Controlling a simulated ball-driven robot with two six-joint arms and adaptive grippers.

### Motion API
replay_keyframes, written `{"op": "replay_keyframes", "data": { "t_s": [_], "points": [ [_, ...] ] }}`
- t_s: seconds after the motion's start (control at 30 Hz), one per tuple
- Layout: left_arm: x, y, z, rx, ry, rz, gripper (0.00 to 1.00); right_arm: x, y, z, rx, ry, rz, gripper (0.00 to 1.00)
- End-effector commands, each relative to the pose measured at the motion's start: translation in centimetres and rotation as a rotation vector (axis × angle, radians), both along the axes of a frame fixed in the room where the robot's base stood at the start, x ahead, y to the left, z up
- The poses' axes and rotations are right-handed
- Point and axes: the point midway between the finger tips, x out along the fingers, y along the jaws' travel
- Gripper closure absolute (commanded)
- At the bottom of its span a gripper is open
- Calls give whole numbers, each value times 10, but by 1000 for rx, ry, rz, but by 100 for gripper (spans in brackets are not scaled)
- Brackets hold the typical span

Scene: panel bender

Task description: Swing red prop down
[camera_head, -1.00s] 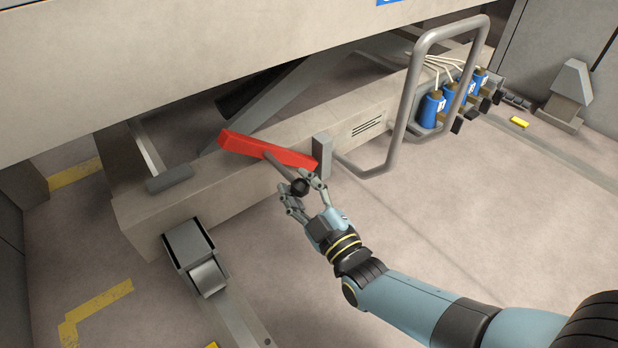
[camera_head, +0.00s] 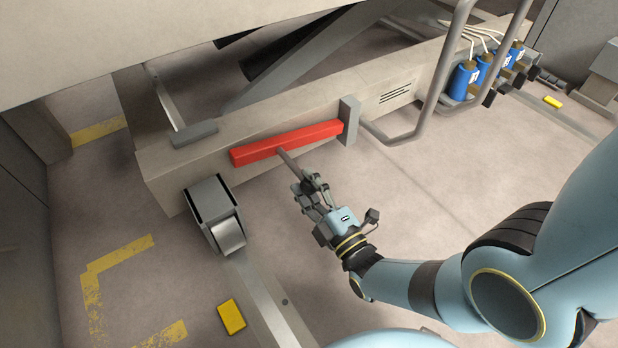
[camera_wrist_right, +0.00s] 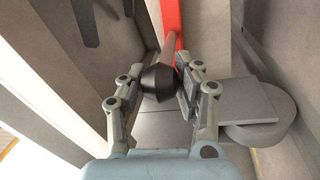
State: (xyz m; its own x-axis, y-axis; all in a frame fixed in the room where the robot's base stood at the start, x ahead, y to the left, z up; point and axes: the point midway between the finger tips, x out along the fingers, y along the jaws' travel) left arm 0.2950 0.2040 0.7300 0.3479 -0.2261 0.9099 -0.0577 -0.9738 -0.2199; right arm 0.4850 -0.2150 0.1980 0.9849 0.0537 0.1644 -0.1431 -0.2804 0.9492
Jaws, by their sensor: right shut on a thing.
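The red prop (camera_head: 285,144) is a long red bar on the side of the beige beam, lying nearly parallel to it. Its right end is beside a grey upright block (camera_head: 349,121). A grey handle rod (camera_head: 288,160) sticks out from the bar toward my right gripper (camera_head: 309,187). In the right wrist view, my right gripper (camera_wrist_right: 157,84) is shut on the black knob (camera_wrist_right: 158,83) at the rod's end, with red bar (camera_wrist_right: 172,18) behind it. My left gripper is not in view.
The beige beam (camera_head: 240,122) runs below a large beige panel (camera_head: 120,40). A grey bent tube handle (camera_head: 433,100) and blue cylinders (camera_head: 463,78) are at right. A grey roller bracket (camera_head: 213,205) is at lower left. The floor right of the gripper is clear.

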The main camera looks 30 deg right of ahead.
Motion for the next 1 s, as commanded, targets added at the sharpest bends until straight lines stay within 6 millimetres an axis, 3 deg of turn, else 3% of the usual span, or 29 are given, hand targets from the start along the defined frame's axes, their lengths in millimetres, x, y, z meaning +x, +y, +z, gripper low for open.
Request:
{"op": "replay_keyframes", "data": {
  "t_s": [0.23,0.73,0.77,0.93,1.0],
  "points": [
    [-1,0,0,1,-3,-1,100,-4,-3,-10,-40,6,-3,100],
    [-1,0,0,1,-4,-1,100,-5,-4,-11,-48,6,-5,100],
    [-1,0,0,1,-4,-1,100,-5,-4,-11,-48,6,-5,64],
    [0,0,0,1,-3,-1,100,-3,-3,-10,-47,1,-4,41],
    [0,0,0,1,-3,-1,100,-3,-2,-9,-46,0,-3,39]
  ]
}}
